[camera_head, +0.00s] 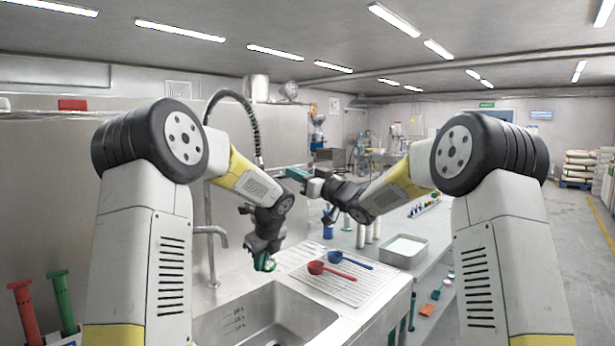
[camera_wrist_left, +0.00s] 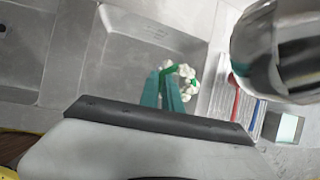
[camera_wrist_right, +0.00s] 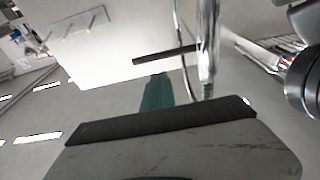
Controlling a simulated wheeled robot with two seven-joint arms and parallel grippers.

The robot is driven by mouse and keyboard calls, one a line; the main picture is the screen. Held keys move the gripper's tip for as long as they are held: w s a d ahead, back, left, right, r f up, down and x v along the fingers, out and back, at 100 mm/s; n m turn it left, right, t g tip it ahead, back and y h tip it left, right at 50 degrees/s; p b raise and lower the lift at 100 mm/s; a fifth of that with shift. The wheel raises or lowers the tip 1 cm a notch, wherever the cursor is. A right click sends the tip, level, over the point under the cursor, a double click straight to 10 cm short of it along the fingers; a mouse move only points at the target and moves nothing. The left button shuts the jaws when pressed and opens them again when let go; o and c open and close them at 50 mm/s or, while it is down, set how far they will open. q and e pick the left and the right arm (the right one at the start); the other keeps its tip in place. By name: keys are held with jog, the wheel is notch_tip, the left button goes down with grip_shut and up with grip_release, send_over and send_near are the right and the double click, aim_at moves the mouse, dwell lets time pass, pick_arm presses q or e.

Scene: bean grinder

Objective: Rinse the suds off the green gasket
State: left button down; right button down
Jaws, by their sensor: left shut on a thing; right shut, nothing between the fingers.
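My left gripper (camera_head: 264,262) points down above the back of the sink (camera_head: 212,325). It is shut on the green gasket (camera_wrist_left: 166,72), which has clumps of white suds on it in the left wrist view. In the head view the gasket (camera_head: 269,264) is small and partly hidden by the fingers. My right gripper (camera_head: 296,174) is higher, shut and empty, close to the hanging spray hose (camera_head: 247,104). In the right wrist view its shut fingers (camera_wrist_right: 155,90) are just below a thin dark bar (camera_wrist_right: 165,54), beside a shiny upright tube (camera_wrist_right: 208,45). Contact is unclear.
A low faucet (camera_head: 210,232) stands left of my left gripper. A metal tray (camera_head: 404,262) stands farther right. Red and green handles (camera_head: 62,300) stand at the left.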

aim_at(283, 177)
jog(key=shift+w+a+f, duration=0.55)
jog(key=shift+a+f, duration=0.05)
jog(key=shift+a, duration=0.1)
jog(key=shift+w+a+f+m, duration=0.15)
jog(key=shift+a+f+m, duration=0.05)
jog(key=shift+f+m, duration=0.4)
jog(key=shift+f+m+t+h, duration=0.15)
jog(key=shift+m+t+h, duration=0.15)
jog(key=shift+m, duration=0.2)
